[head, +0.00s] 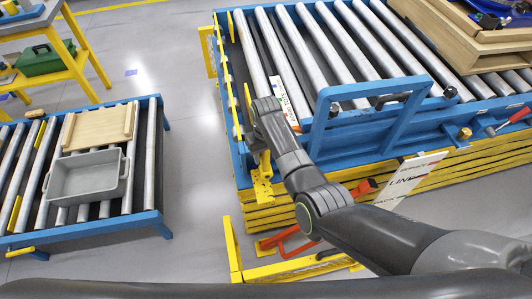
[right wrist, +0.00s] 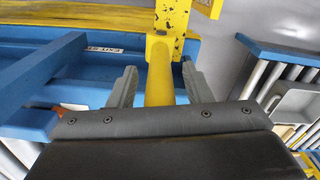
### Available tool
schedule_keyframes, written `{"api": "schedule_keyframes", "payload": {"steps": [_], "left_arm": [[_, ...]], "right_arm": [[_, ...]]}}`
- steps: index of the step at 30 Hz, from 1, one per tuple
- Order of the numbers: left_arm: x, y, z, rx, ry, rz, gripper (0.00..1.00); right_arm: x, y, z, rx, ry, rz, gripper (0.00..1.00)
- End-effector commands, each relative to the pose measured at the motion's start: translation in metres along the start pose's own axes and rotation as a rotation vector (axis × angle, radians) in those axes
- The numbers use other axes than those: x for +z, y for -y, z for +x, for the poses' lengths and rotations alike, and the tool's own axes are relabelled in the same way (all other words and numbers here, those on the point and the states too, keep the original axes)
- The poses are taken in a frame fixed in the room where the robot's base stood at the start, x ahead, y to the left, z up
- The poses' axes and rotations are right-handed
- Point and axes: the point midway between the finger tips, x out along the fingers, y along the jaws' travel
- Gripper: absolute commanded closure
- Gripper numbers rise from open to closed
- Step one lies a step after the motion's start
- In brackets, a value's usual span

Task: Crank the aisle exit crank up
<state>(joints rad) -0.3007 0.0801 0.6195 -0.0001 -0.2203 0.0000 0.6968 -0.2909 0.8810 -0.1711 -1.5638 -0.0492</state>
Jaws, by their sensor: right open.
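The yellow crank (head: 263,182) is at the left end of the blue roller conveyor in the head view, with worn dark patches on its paint. In the right wrist view its yellow bar (right wrist: 160,72) runs between the two grey fingers of my right gripper (right wrist: 160,90). The fingers are open, one on each side of the bar, with gaps visible. In the head view my right gripper (head: 257,122) is at the conveyor's left edge, and my arm hides part of the crank area. My left gripper is out of view.
The large roller conveyor (head: 330,45) has a blue frame and carries a wooden pallet (head: 475,40) at upper right. A lower roller table (head: 150,150) at left holds a grey tray (head: 86,197) and a wooden board (head: 98,127). Clear grey floor lies between them.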

Motion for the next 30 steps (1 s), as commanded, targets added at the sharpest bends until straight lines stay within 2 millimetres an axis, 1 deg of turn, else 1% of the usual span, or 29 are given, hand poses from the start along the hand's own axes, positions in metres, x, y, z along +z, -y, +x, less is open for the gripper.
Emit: {"api": "schedule_keyframes", "payload": {"steps": [1,11,17,20,25,30], "left_arm": [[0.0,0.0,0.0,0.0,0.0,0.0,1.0],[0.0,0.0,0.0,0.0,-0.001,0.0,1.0],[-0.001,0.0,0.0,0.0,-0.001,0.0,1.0],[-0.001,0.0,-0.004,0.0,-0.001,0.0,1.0],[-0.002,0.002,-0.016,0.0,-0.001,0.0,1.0],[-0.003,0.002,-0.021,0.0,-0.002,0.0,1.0]], "right_arm": [[0.0,0.0,0.0,0.0,0.0,0.0,0.56],[0.0,0.0,-0.001,0.0,0.0,0.0,0.99],[0.0,0.0,-0.001,-0.001,0.0,0.0,1.0],[0.001,-0.003,-0.002,-0.016,-0.002,0.001,1.0],[0.003,-0.013,-0.002,-0.102,-0.017,0.001,1.0],[0.005,-0.024,0.002,-0.207,-0.037,0.001,1.0]]}}
